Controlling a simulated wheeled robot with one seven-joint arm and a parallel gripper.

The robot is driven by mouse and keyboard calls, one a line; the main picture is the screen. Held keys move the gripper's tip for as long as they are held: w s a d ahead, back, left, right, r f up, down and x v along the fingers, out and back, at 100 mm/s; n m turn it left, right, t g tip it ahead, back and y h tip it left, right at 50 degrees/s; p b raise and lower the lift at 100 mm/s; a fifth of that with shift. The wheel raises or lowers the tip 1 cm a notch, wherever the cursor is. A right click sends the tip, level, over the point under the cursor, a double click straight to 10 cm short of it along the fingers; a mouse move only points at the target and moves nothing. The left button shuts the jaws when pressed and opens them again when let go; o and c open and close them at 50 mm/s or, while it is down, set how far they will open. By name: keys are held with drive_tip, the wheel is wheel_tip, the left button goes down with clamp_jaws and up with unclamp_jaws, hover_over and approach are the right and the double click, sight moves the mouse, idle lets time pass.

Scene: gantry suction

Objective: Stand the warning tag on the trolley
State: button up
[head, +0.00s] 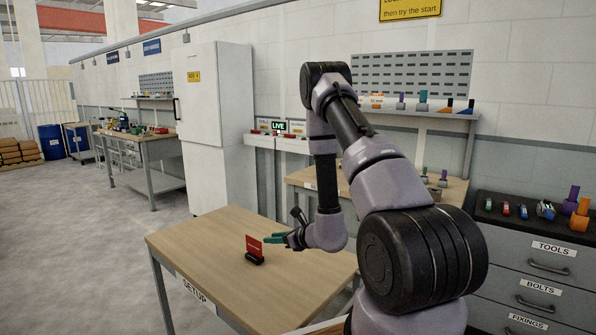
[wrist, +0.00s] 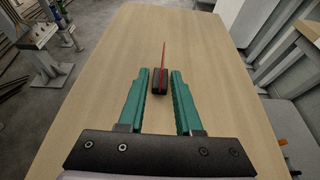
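The warning tag is a red plate (head: 254,245) standing upright in a black base (head: 255,259) on the wooden table marked SETUP (head: 190,240). In the wrist view the tag's red plate (wrist: 164,52) shows edge-on, with its black base (wrist: 161,78) just beyond and between the fingertip line. My gripper (head: 272,239) has green fingers and is open and empty. In the wrist view its fingertips (wrist: 160,73) are spread to either side of the base's near end, apart from it. I cannot identify a trolley for certain in these views.
The rest of the SETUP table top is bare. A grey tool drawer cabinet (head: 530,262) stands at the right. A white cabinet (head: 215,125) stands behind the table, with a workbench (head: 150,145) farther left. Open floor (head: 80,250) lies to the left.

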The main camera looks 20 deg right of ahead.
drive_tip(key=s+a+r+n+g+y, duration=0.1)
drive_tip(key=a+r+n+y, duration=0.15)
drive_tip(key=r, duration=0.45)
drive_tip(key=s+a+r+n+g+y, duration=0.1)
drive_tip(key=a+r+n+y, duration=0.1)
drive_tip(key=a+r+n, duration=0.3)
drive_tip(key=s+a+r+n+g, duration=0.4)
drive_tip(key=s+r+n+g, duration=0.25)
drive_tip(key=s+r, duration=0.55)
drive_tip(key=s+d+r+n+t+h, duration=0.4)
drive_tip(key=s+d+r+n+h, duration=0.5)
drive_tip(key=s+d+r+n, duration=0.2)
wheel_tip(320, 180, up, 4)
drive_tip(key=s+d, duration=0.2)
drive_tip(key=shift+s+d+h, duration=0.2)
drive_tip(key=shift+s+h, duration=0.1)
drive_tip(key=shift+h, duration=0.05)
